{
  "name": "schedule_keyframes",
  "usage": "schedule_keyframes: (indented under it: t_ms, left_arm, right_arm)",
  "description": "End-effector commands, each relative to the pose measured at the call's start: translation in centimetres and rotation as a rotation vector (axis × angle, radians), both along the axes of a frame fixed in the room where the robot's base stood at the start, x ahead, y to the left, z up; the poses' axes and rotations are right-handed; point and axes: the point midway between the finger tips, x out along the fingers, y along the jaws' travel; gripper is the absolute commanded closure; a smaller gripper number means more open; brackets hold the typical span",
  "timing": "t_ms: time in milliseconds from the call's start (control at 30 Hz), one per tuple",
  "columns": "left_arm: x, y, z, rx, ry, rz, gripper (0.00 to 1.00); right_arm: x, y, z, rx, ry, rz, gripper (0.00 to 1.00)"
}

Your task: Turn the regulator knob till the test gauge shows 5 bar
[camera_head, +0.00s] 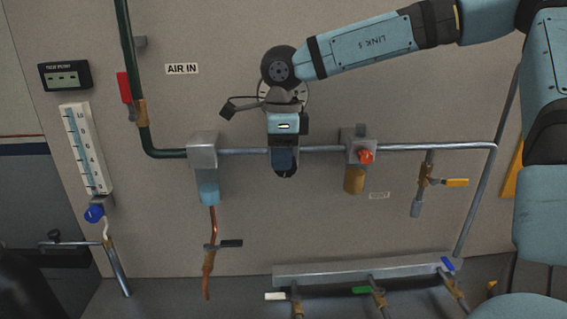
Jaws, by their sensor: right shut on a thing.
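My right gripper (285,172) hangs in front of the horizontal pipe at the middle of the panel. It is shut, with its fingers pointing down and away from me. The regulator and its knob are hidden behind the gripper, so I take the held thing to be the knob. A round dial gauge (303,93) is just above. My wrist covers most of its face, so its needle and reading cannot be seen. A black digital display (64,76) is at the upper left; its label and digits are too small to read. My left gripper is not in view.
A grey filter block (203,150) with a blue bowl is left of the gripper. A block with a red knob (366,156) is close on its right. A yellow-handled valve (456,182) is farther right. A manifold (350,271) with several valves runs below.

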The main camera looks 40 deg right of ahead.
Motion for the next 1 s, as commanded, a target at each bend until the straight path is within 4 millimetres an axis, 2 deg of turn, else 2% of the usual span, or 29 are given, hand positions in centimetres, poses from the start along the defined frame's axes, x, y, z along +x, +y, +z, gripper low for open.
schedule_keyframes:
  t_ms: [100,500,1000]
  left_arm:
    - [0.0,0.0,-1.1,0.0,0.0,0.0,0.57]
    - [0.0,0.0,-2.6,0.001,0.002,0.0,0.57]
    - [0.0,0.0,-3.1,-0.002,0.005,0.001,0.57]
  right_arm:
    - [0.2,0.2,-0.4,-0.094,0.074,0.001,0.94]
    - [0.6,0.7,-0.7,-0.354,0.297,0.001,0.94]
    - [0.7,0.9,-1.0,-0.509,0.43,0.001,0.94]
